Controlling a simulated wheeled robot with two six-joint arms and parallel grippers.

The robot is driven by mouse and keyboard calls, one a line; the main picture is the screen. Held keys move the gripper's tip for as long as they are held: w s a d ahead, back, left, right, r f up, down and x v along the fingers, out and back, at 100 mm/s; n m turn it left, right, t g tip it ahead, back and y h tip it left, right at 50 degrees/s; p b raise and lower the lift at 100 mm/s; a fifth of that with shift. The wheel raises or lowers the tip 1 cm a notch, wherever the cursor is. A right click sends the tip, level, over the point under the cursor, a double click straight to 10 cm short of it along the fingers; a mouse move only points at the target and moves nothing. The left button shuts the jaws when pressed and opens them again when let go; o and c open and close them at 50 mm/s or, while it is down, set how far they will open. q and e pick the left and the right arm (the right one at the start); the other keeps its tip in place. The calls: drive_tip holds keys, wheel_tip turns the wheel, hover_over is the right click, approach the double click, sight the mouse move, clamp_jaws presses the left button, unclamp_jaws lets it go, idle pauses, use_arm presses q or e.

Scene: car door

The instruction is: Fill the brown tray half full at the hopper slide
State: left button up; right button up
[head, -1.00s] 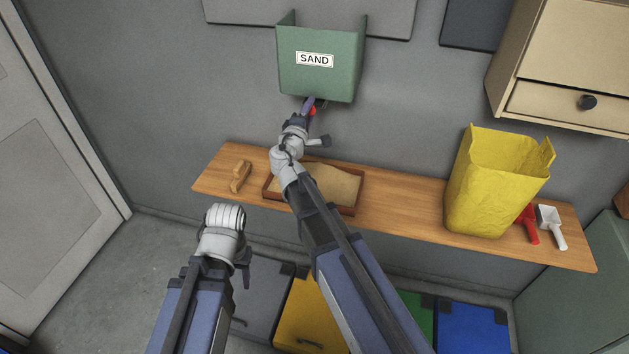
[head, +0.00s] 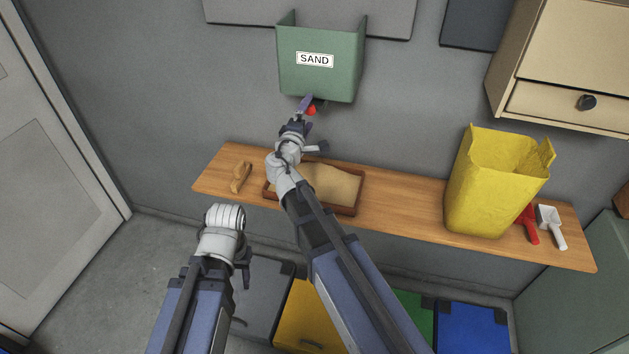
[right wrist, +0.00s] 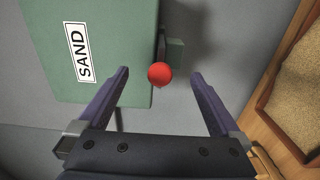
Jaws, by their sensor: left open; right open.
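The brown tray (head: 340,212) lies on the wooden shelf with sand (head: 333,183) in it; my right arm covers its left part, and the fill level is hard to judge. A corner of the tray's rim (right wrist: 266,92) shows in the right wrist view. The green hopper (head: 320,65), labelled SAND, hangs on the wall above. A red knob (head: 312,110) is at its lower edge. In the right wrist view the knob (right wrist: 159,74) sits between the open fingers of my right gripper (right wrist: 160,88), with gaps on both sides. My left gripper (head: 226,217) is low at the left, fingers hidden.
A brown wooden-looking item (head: 240,177) lies left of the tray. A cabinet (head: 570,70) hangs at upper right. The shelf between tray and bag is clear.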

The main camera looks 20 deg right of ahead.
drive_tip(key=shift+v, duration=2.8)
drive_tip(key=s+f+m+g+y, duration=0.2)
drive_tip(key=s+f+m+g, duration=0.55)
drive_tip(key=s+f, duration=0.4)
drive_tip(key=s+a+f+g+y, duration=0.6)
drive_tip(key=s+a+f+g, duration=0.2)
drive_tip(key=s, duration=0.6)
drive_tip(key=a+f, duration=0.2)
drive_tip(key=a, duration=0.1)
drive_tip(key=shift+s+a+f, duration=0.2)
drive_tip(key=shift+s+a, duration=0.1)
drive_tip(key=shift+a, duration=0.05)
drive_tip(key=shift+m, duration=0.25)
drive_tip(key=shift+c, duration=0.2)
